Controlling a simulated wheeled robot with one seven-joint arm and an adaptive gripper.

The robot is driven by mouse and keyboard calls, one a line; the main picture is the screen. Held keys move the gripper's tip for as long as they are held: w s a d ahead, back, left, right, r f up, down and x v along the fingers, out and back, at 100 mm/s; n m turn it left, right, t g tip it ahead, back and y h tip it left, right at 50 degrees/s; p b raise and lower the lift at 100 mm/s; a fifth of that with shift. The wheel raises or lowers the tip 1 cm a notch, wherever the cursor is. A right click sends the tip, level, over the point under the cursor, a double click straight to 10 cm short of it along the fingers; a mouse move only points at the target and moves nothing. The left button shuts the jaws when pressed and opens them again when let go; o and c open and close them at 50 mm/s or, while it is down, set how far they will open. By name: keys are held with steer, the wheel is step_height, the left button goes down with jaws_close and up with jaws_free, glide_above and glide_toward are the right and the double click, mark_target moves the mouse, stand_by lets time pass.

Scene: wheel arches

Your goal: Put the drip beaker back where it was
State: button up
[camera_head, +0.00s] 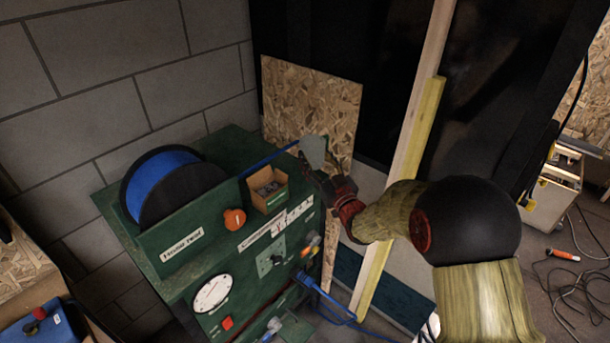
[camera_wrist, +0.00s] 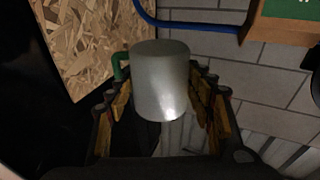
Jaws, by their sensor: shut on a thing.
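The drip beaker (camera_wrist: 162,78) is a plain grey cylinder, with a green handle-like part (camera_wrist: 121,66) beside its left side in the wrist view. My gripper (camera_wrist: 164,100) is shut on it, with fingers on both sides. In the head view the beaker (camera_head: 314,151) shows as a small grey shape at the tip of my gripper (camera_head: 318,172). It is held in the air just past the right edge of the green bench unit (camera_head: 165,265), in front of the chipboard panel. The gripper hides part of it.
The green unit carries a blue hose reel (camera_head: 160,175), an orange knob (camera_head: 234,219), an open cardboard box (camera_head: 267,190) and a round gauge (camera_head: 212,293). A blue hose (camera_head: 268,159) runs from the reel towards the beaker. Wooden posts (camera_head: 405,170) stand right of my gripper.

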steer(key=w+a+f, duration=0.1)
steer(key=f, duration=0.1)
steer(key=w+a+f, duration=0.1)
steer(key=w+f, duration=0.1)
steer(key=w+a+f+b, duration=0.1)
steer(key=f, duration=0.1)
steer(key=shift+w+a+f, duration=0.2)
steer(key=shift+w+a, duration=0.05)
steer(key=shift+f+b, duration=0.5)
steer(key=shift+f, duration=0.9)
steer(key=shift+f, duration=0.2)
steer(key=o, duration=1.3)
steer(key=shift+r, duration=0.25)
steer(key=p+v, duration=0.1)
steer(key=v, duration=1.1)
